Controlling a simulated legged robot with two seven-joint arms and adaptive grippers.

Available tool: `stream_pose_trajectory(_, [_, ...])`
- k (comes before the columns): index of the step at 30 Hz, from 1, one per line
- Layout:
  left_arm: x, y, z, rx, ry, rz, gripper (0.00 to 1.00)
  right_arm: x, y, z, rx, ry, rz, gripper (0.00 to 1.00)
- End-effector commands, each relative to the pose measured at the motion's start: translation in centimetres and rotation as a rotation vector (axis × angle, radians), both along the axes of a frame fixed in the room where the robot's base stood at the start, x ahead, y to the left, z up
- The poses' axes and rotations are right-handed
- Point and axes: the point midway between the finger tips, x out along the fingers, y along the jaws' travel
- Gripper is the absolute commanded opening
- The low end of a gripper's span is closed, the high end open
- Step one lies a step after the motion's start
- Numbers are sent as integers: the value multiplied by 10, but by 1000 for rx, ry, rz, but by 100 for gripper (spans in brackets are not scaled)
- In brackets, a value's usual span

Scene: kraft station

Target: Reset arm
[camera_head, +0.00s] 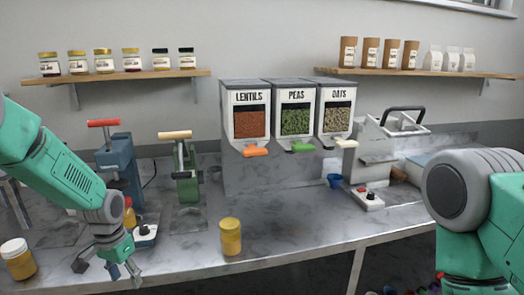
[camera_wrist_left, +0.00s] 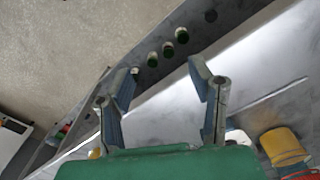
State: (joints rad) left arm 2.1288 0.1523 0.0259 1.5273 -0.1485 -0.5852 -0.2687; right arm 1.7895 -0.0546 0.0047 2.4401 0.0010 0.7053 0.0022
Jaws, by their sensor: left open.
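My left gripper (camera_head: 122,272) hangs over the front left part of the metal table, its fingers spread and empty. In the left wrist view its two fingers (camera_wrist_left: 165,92) stand wide apart with nothing between them. My left arm comes in from the left edge in the head view. My right arm's green and grey links fill the lower right of the head view, but its gripper is out of frame. A yellow jar with a white lid (camera_head: 17,260) stands left of the left gripper, apart from it. A yellow jar (camera_head: 230,237) stands to the right of it.
A blue press (camera_head: 121,165) and a green press (camera_head: 187,172) stand behind the left gripper. Lentils, peas and oats dispensers (camera_head: 295,112) are mounted at the back centre. A blue cup (camera_head: 334,180) and a red-button box (camera_head: 367,198) sit right of centre. The front middle of the table (camera_head: 300,235) is clear.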

Motion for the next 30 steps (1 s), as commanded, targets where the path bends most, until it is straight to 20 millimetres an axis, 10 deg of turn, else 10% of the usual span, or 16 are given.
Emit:
stream_pose_trajectory(7, [-83, -32, -118, -15, 10, 45, 48, -1, 0, -32, 0, 1, 0, 40])
stream_pose_trajectory(15, [-248, -57, -229, -9, 1, 152, 48, -1, 0, -77, 0, 1, 0, 40])
stream_pose_trajectory(21, [-333, -57, -244, 11, -20, 210, 48, -1, 0, -97, 0, 1, 0, 40])
stream_pose_trajectory(30, [-352, -56, -239, 17, -35, 226, 48, -1, 0, -99, 0, 1, 0, 40])
